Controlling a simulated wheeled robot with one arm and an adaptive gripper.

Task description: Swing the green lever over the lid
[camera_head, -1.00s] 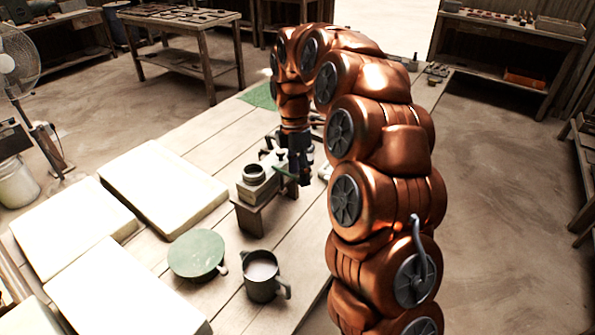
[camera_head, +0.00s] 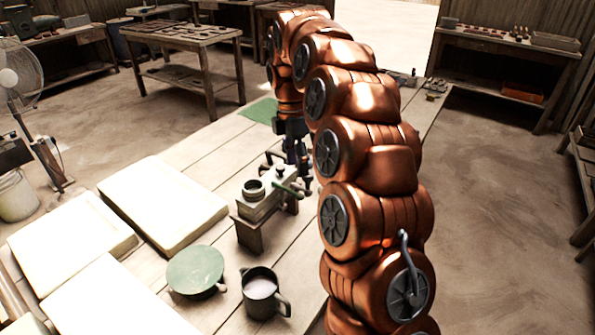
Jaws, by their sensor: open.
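The green lever (camera_head: 289,187) juts out at the right end of a small grey box-like press (camera_head: 258,203) on a low wooden stand (camera_head: 250,235). A round dark collar (camera_head: 254,189) sits on top of the press. I cannot clearly tell which part is the lid. My gripper (camera_head: 303,181) is open and points down, just right of and behind the lever's end. It is partly hidden by the lever and my own arm, and I cannot tell whether its fingers touch the lever.
A green round-topped stand (camera_head: 195,270) and a dark mug (camera_head: 262,291) stand in front of the press. Pale slabs (camera_head: 163,205) cover the table's left side. A green mat (camera_head: 260,111) lies behind. Bare planks (camera_head: 205,150) are free left of the press.

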